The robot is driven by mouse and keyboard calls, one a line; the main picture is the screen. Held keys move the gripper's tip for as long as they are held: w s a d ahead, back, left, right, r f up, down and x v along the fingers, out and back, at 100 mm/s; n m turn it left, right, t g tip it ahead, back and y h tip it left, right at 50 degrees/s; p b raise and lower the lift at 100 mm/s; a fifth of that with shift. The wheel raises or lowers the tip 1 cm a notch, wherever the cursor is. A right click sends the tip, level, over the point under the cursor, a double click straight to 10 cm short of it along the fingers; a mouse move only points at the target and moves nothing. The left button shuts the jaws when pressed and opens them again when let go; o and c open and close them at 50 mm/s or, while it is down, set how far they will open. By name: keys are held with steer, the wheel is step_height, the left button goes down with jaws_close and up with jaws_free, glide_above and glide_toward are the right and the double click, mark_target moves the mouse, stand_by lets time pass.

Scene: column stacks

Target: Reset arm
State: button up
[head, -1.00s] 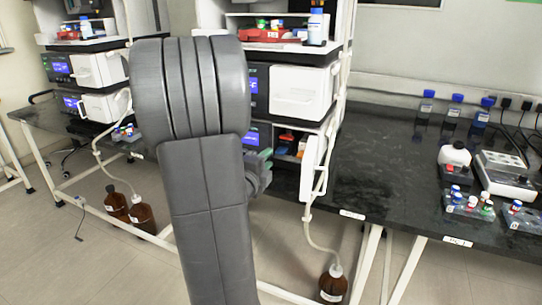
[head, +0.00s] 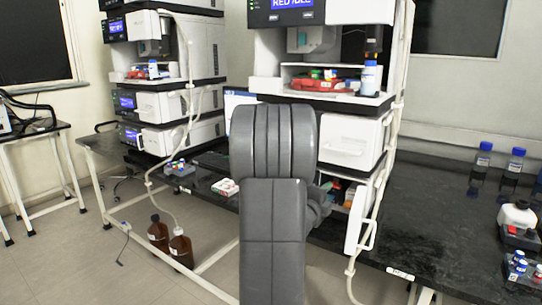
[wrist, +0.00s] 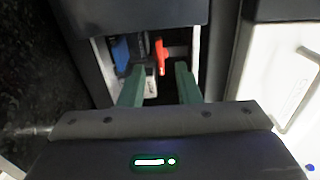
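My gripper (wrist: 160,88) shows in the wrist view as two green fingers set apart, with nothing between them. It points toward an open compartment (wrist: 196,60) in the column stack, which holds a blue item (wrist: 122,52) and a red item (wrist: 161,55). The fingertips look close to the compartment's mouth; I cannot tell whether they reach inside. In the head view my grey arm stands in front of the right column stack (head: 348,145) and hides my gripper.
A second column stack (head: 165,103) stands at the left on the dark bench (head: 420,220). Brown bottles (head: 180,248) stand on the floor below. Blue-capped bottles (head: 483,158) and a white flask (head: 516,215) are at the right. White tubing (head: 375,210) hangs down the right stack's side.

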steer(key=x, duration=0.4)
steer(key=shift+d, duration=0.1)
steer(key=shift+p, duration=0.35)
steer(key=shift+b, duration=0.3)
